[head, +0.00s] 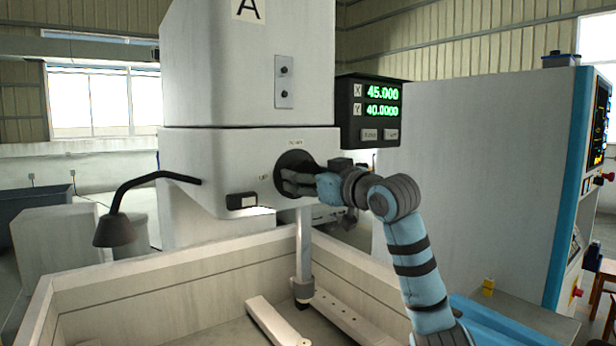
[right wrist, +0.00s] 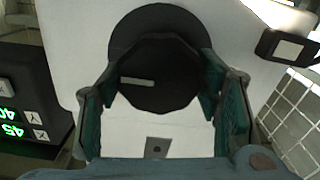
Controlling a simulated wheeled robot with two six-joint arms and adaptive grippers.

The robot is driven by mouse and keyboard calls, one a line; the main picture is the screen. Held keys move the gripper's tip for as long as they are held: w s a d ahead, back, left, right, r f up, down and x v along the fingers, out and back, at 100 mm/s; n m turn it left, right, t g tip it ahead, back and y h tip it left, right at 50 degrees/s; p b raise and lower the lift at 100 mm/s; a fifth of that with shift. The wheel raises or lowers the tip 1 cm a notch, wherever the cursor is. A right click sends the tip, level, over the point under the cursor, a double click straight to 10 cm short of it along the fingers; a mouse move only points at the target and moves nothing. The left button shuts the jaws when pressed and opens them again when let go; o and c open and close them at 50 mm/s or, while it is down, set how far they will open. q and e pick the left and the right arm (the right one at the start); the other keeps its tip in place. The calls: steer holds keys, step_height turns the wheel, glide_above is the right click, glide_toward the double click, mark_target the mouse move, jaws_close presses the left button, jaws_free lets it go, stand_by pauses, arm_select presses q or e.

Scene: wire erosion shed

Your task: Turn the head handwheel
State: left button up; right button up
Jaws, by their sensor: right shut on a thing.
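The head handwheel (head: 291,160) is a dark round wheel on the front of the pale machine head (head: 230,165). In the right wrist view the handwheel (right wrist: 158,78) shows as a black faceted hub in front of a wider dark disc, with a short pale bar mark on its face. My right gripper (head: 292,182) reaches it from the right and covers part of it. In the right wrist view its two green-padded fingers (right wrist: 162,85) stand on either side of the hub, shut on it. My left gripper is not in view.
A black lamp (head: 115,230) on a bent arm sticks out at left. Below are the pale tank walls (head: 150,275) and rails (head: 277,322). A large cabinet (head: 480,175) stands at right.

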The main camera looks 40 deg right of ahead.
steer(key=shift+m, duration=0.4)
steer(key=m, duration=0.4)
steer(key=m+b, duration=0.1)
steer(key=m, duration=0.4)
steer(key=shift+d, duration=0.1)
steer(key=m+b, duration=0.1)
steer(key=m, duration=0.3)
steer(key=shift+f, duration=0.1)
steer(key=m+b, duration=0.2)
steer(key=m, duration=0.4)
stand_by(0.4)
steer(key=o, duration=1.2)
steer(key=shift+c, duration=0.2)
